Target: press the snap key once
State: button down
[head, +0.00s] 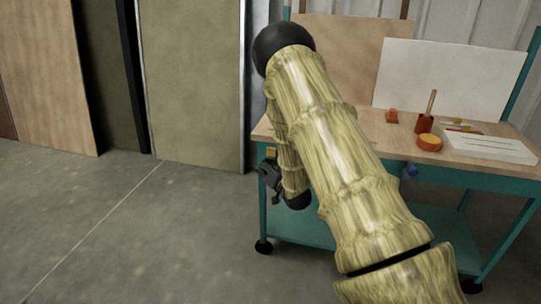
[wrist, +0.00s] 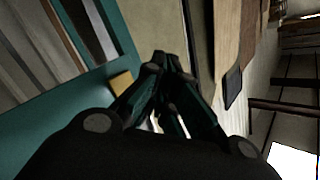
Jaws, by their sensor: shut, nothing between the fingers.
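A small yellow block (head: 270,152) sits on the teal front frame of the workbench, at its left end. It also shows in the wrist view (wrist: 121,83), on the teal bar just left of my fingers. It may be the snap key; no label is readable. My gripper (head: 265,172) is at the bench's left front corner, just below the yellow block in the head view. In the wrist view my gripper (wrist: 170,62) has its fingertips together and empty. The fingertips appear apart from the yellow block, though the exact gap cannot be told. My arm hides part of the bench front.
The wooden-topped workbench (head: 455,158) carries a red block (head: 391,116), a wooden-handled tool (head: 427,112), an orange round item (head: 429,142) and a white slab (head: 490,147). A blue knob (head: 410,170) is on its front. The floor to the left is clear.

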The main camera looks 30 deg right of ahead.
jog(key=shift+w+d, duration=1.8)
jog(key=shift+d, duration=0.3)
jog(key=shift+w+d, duration=0.25)
jog(key=shift+d, duration=0.05)
jog(key=shift+w+d, duration=0.35)
jog(key=shift+d, duration=0.05)
dwell(1.2)
jog(key=shift+a+r, duration=0.1)
dwell(0.3)
jog(key=shift+s+a, duration=0.6)
jog(key=s+a+p, duration=0.1)
jog(key=s+a, duration=0.2)
jog(key=a, duration=0.1)
jog(key=shift+s, duration=0.15)
dwell(0.5)
